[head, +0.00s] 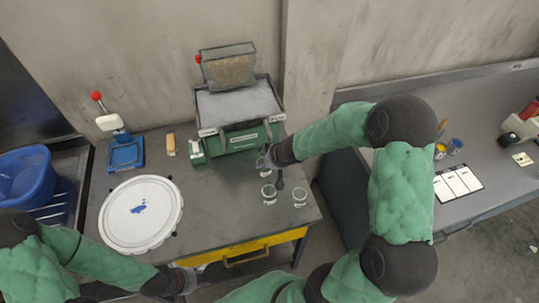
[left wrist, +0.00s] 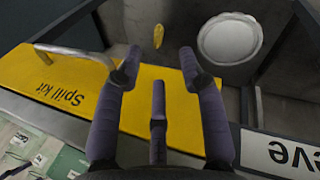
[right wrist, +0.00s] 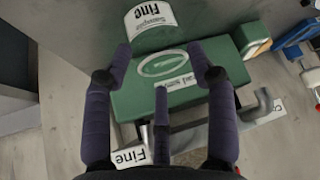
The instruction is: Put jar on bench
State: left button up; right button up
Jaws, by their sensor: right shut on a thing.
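A clear glass jar (head: 262,164) is at the fingertips of my right gripper (head: 270,158), in front of the green mill on the bench (head: 225,200). In the right wrist view, a pale oval rim, apparently the jar's (right wrist: 165,64), shows between the fingers of my right gripper (right wrist: 160,70). I cannot tell whether the jar touches the bench top. Two similar jars (head: 268,193) (head: 299,197) stand near the bench's right front corner. My left gripper (head: 187,280) is low at the bench's front edge. In the left wrist view its fingers (left wrist: 159,65) are spread and empty.
The green mill (head: 240,138) stands at the back of the bench. A yellow drawer (head: 235,250) marked "Spill kit" is below. A second bench (head: 480,170) is right.

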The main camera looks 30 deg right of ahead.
jog(key=s+d+n+y+p, duration=0.2)
jog(key=s+d+n+p, duration=0.1)
jog(key=s+d+p, duration=1)
jog(key=shift+g, duration=0.4)
jog(key=w+a+f+p, duration=0.1)
jog(key=w+a, duration=0.1)
jog(key=w, duration=0.3)
jog(key=w+a+f+p, duration=0.1)
jog(key=w+a, duration=0.2)
jog(key=w, duration=0.3)
jog(key=w+a+f+p, duration=0.1)
jog(key=w+a, duration=0.2)
jog(key=w, duration=0.3)
jog(key=shift+w+p, duration=0.2)
jog(key=shift+p, duration=0.15)
jog(key=shift+d+f, duration=0.1)
jog(key=o, duration=1.1)
jog(key=shift+c, duration=0.2)
